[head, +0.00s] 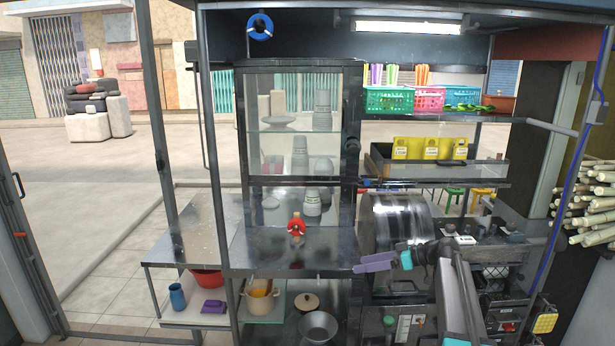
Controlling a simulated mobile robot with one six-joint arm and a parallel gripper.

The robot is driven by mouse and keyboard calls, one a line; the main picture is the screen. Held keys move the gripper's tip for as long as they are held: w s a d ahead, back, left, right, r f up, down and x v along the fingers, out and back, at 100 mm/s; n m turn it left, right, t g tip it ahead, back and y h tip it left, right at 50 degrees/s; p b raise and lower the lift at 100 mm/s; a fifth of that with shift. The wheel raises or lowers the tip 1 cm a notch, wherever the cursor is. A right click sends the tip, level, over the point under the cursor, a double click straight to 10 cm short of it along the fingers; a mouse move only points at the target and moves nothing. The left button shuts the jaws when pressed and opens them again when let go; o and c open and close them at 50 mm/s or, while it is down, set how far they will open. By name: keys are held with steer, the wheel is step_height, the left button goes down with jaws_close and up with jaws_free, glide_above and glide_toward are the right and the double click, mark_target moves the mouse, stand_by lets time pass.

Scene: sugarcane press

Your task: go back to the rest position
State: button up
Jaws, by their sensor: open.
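My gripper (368,263) is in the head view, right of centre. Its purple fingers point left, in front of the right end of the metal counter (270,250) and beside the press's shiny metal drum (398,220). It is open, and I see nothing between the fingers. My arm reaches up to it from the lower right edge of the view.
A glass cabinet (305,80) stands behind the counter, with a red valve handle (296,227) in front. Sugarcane stalks (590,205) are stacked at the right. Baskets (388,99) sit on the upper shelf.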

steer(key=s+a+f+m+g+h, duration=0.1)
steer(key=s+a+f, duration=0.25)
steer(key=f, duration=0.45)
steer(key=s+a+f+g+b, duration=0.1)
steer(key=s+a+f, duration=0.25)
steer(key=f, duration=0.45)
steer(key=s+a+f+m+g+h, duration=0.1)
steer(key=s+a+f+g, duration=0.15)
steer(key=s+f, duration=0.4)
steer(key=s+a+f+m+g+h+b, duration=0.1)
steer(key=s+a+f, duration=0.1)
steer(key=s+f, duration=0.6)
steer(key=s+a+f+m+g+h, duration=0.1)
steer(key=s+a+f, duration=0.1)
steer(key=s+f, duration=0.5)
steer(key=s+d+f+m+g+h+b, duration=0.1)
steer(key=s+f+g+h, duration=0.1)
steer(key=s+f, duration=0.65)
steer(key=s+d+f+m+g+h, duration=0.1)
steer(key=s+f+h, duration=0.3)
steer(key=s, duration=0.7)
steer(key=s+d+f+m+h, duration=0.2)
steer(key=s+d, duration=0.4)
steer(key=d, duration=0.3)
steer(key=shift+s+d+f+m+h, duration=0.2)
steer(key=shift+m+h, duration=0.4)
steer(key=shift+m, duration=0.8)
